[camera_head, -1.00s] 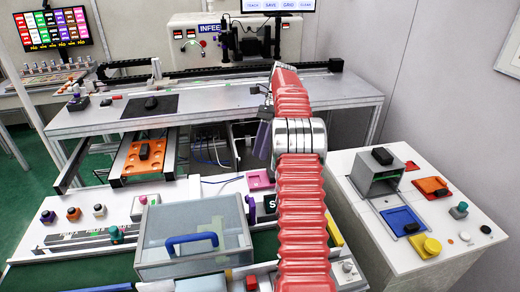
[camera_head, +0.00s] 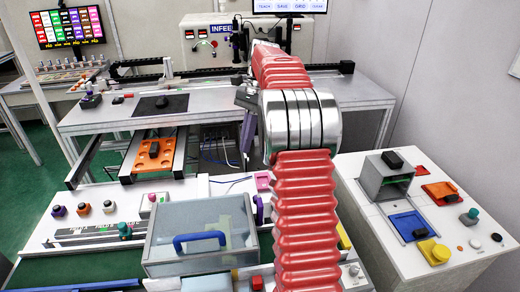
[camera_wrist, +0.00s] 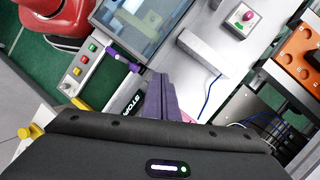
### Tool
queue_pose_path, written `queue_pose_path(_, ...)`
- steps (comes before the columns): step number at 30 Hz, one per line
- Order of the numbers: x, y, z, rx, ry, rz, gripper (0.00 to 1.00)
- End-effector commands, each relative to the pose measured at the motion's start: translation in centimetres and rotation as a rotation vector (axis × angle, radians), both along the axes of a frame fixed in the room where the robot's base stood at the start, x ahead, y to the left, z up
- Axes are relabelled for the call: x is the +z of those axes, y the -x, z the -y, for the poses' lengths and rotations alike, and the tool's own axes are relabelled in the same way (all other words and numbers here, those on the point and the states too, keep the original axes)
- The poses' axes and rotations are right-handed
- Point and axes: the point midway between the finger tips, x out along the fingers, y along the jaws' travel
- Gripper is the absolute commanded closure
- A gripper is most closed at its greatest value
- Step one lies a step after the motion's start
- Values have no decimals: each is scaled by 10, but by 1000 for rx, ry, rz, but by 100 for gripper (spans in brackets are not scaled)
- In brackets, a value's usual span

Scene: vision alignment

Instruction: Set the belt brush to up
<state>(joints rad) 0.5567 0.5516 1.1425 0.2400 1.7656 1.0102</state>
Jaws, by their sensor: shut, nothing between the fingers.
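My gripper (camera_head: 247,132) hangs above the back edge of the front bench. Its purple fingers (camera_wrist: 160,98) are shut together with nothing between them in the wrist view. I cannot tell for sure which control is the belt brush. A purple-knobbed lever (camera_head: 258,209) stands just right of the clear-lidded box. The lever also shows in the wrist view (camera_wrist: 122,61), left of my fingers and apart from them. A black label with white letters (camera_wrist: 128,107) lies near the fingers and is partly hidden. A teal knob (camera_head: 124,230) sits by a slotted panel on the left.
The clear-lidded box (camera_head: 199,262) has a blue handle. An orange tray (camera_head: 151,166) with a black block lies behind the bench. A side table (camera_head: 410,262) on the right bears a grey housing and coloured trays.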

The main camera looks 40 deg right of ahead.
Motion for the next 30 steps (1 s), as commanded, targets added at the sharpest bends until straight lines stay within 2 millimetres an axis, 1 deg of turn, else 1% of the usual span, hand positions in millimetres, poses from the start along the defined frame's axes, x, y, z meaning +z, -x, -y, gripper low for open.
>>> queue_pose_path(1, 8, 3, -12, 37, 14, 26, 100)
queue_pose_path(6, 26, 14, -46, 165, 61, 107, 100)
queue_pose_path(11, 39, 29, -76, 287, 107, 183, 100)
queue_pose_path(15, 47, 45, -102, 398, 146, 248, 100)
queue_pose_path(21, 54, 71, -136, 560, 205, 339, 100)
queue_pose_path(30, 54, 117, -180, 809, 296, 470, 100)
